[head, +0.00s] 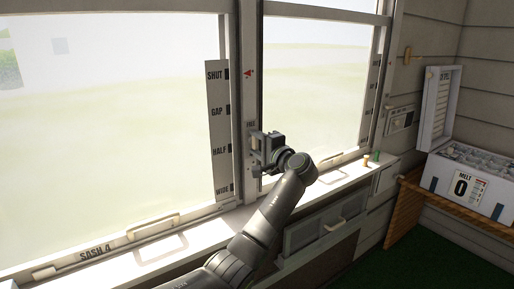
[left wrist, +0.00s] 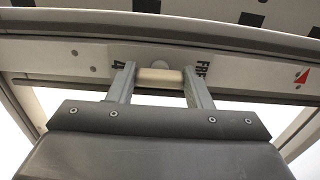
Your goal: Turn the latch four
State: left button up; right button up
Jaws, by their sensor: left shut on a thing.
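Latch four (left wrist: 159,75) is a small cream bar on the white window post, between a printed "4" and a partly hidden "FRE…" label in the left wrist view. My left gripper (left wrist: 159,85) is shut on it, one grey finger at each end of the bar. In the head view my left gripper (head: 258,151) is up against the post between two window panes and hides the latch. The window marked SASH 4 (head: 96,251) is left of the post. My right gripper is not in view.
A scale plate (head: 218,130) reads SHUT, GAP, HALF, WIDE beside the post. A red arrow (head: 249,73) marks the post above my gripper. A cream sash handle (head: 152,226) sits low on the left. An open white box (head: 470,180) stands on a wooden bench at right.

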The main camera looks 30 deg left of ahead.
pick_arm(q)
jog(key=shift+f, duration=0.1)
dwell(0.3)
jog(key=o, duration=1)
jog(key=shift+d, duration=0.1)
jog(key=b+v, duration=0.2)
jog(key=v, duration=1.5)
jog(key=shift+d+b, duration=0.15)
jog(key=shift+b, duration=0.25)
